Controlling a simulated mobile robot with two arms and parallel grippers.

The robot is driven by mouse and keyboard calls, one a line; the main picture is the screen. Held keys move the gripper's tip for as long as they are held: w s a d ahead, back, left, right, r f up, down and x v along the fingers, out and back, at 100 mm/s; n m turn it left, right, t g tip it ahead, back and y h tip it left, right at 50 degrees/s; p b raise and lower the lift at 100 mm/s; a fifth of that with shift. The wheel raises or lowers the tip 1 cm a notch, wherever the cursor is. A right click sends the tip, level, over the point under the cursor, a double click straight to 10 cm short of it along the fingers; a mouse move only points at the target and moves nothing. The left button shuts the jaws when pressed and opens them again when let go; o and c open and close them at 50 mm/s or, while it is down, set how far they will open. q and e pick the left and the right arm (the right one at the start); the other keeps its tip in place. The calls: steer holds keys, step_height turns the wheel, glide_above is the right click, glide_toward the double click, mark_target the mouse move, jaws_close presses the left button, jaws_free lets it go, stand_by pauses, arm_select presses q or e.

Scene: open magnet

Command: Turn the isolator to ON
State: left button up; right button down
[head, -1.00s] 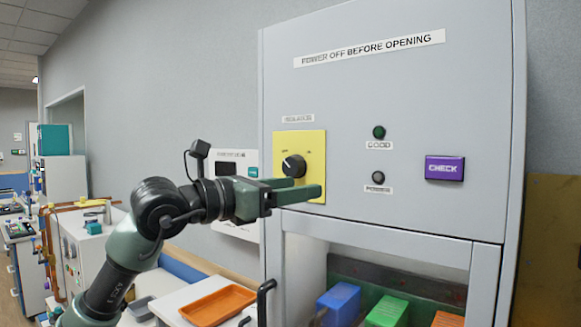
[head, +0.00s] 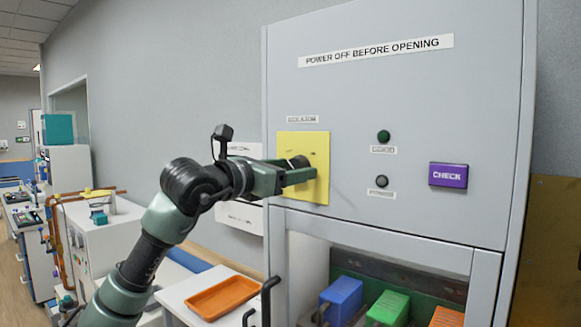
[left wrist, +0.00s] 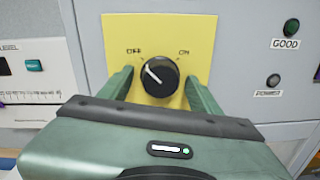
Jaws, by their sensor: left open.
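The isolator is a round black knob (left wrist: 160,76) on a yellow plate (left wrist: 190,30) marked OFF at left and ON at right. Its white pointer line points up and left, toward OFF. In the head view the plate (head: 318,150) is on the grey cabinet, and the knob (head: 300,161) is partly hidden by my gripper. My left gripper (head: 302,171) is open, with one finger on each side of the knob in the left wrist view (left wrist: 160,82). I cannot tell whether the fingers touch it. My right gripper is not in view.
The grey cabinet (head: 400,110) also carries a dark green GOOD lamp (head: 383,137), a dark POWER lamp (head: 381,181) and a purple CHECK button (head: 448,175). Below are a lower compartment with coloured blocks (head: 344,297) and a black handle (head: 268,300). An orange tray (head: 222,297) lies at left.

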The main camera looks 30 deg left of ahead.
arm_select(q)
steer(key=c, duration=1.4)
steer(key=shift+o, duration=0.2)
steer(key=m, duration=0.3)
steer(key=shift+r, duration=0.1)
steer(key=m, duration=0.5)
steer(key=shift+p, duration=0.4)
steer(key=m, duration=0.5)
steer(key=shift+m+y+p, duration=0.3)
steer(key=shift+y+p, duration=0.05)
steer(key=shift+y, duration=0.05)
steer(key=shift+d+m, duration=0.1)
steer(key=shift+m, duration=1.7)
